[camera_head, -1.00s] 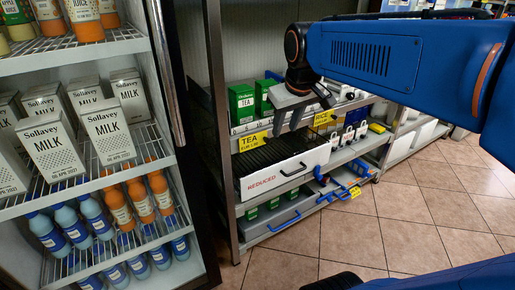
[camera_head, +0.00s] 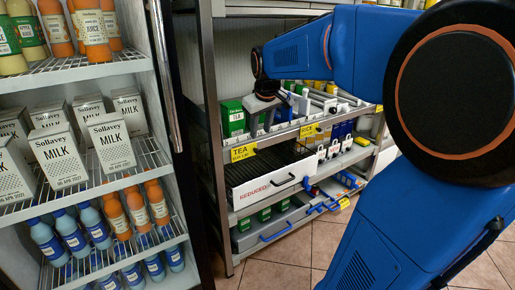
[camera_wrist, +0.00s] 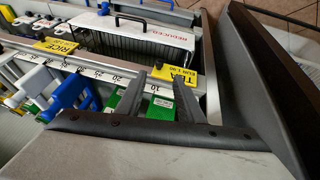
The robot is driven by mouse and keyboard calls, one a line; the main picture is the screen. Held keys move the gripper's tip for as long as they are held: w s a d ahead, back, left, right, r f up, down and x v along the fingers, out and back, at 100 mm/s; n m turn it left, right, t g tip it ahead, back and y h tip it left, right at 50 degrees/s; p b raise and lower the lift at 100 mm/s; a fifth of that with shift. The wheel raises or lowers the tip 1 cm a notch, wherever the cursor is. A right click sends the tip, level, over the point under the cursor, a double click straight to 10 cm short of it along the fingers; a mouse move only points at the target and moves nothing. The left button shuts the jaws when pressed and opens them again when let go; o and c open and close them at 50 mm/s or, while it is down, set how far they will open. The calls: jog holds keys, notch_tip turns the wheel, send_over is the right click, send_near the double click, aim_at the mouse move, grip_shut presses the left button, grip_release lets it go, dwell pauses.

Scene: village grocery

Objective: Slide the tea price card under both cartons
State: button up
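The yellow tea price card (camera_head: 243,152) hangs on the front rail of the upper shelf, left end. In the wrist view the card (camera_wrist: 181,73) is partly covered by my right finger. One green tea carton (camera_head: 232,117) stands behind the rail; my gripper hides most of what is beside it. In the wrist view, two green cartons show below the numbered rail, one (camera_wrist: 161,107) between my fingers and one (camera_wrist: 113,101) to the left. My gripper (camera_wrist: 158,78) is open with nothing visibly held, fingertips near the rail; it also shows above the shelf front (camera_head: 266,122).
A wire-topped drawer marked REDUCED (camera_head: 268,186) sits below the card. A yellow rice card (camera_wrist: 57,46) is further along the rail, by blue and white items (camera_wrist: 68,92). A milk fridge (camera_head: 150,240) stands at the left. Tiled floor (camera_head: 315,245) is free in front.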

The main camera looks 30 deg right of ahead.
aim_at(258, 150)
jog(key=x, duration=1)
jog(key=shift+w+f, duration=0.1)
jog(key=shift+f, duration=0.25)
jog(key=shift+c, duration=0.7)
jog(key=shift+d, duration=0.1)
grip_shut()
